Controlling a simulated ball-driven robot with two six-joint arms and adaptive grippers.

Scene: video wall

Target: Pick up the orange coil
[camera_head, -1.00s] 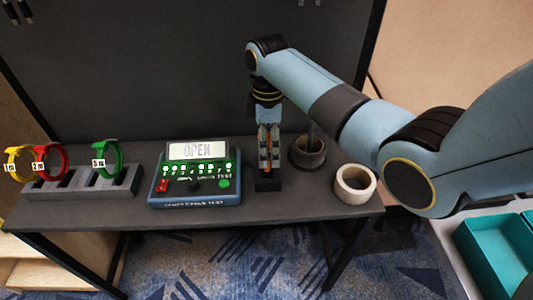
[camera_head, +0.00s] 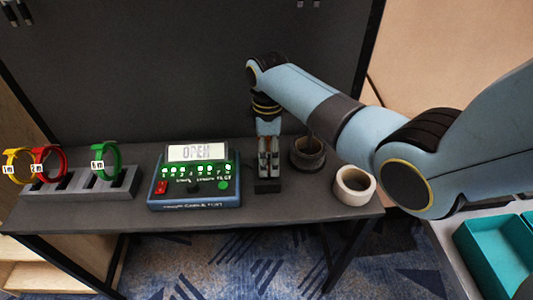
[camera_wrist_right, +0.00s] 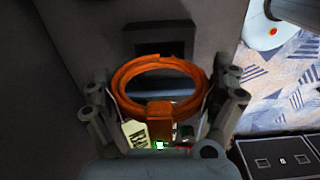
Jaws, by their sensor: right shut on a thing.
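The orange coil (camera_wrist_right: 124,82) is a ring with an orange clasp and a pale printed tag, seen in the right wrist view. My right gripper (camera_wrist_right: 160,112) has its fingers on both sides of the coil and is shut on it. In the head view my right gripper (camera_head: 268,163) points down over a small dark block (camera_head: 268,186) on the table, right of the tester. There its fingers hide the coil. Whether the coil touches the block cannot be told. My left gripper is not in view.
The tester (camera_head: 194,187) reads OPEN. A grey rack (camera_head: 119,187) at left holds yellow (camera_head: 10,158), red (camera_head: 58,160) and green (camera_head: 113,155) coils. A dark cup (camera_head: 307,158) and a tape roll (camera_head: 355,184) stand right of the gripper. Teal bins (camera_head: 490,255) are at lower right.

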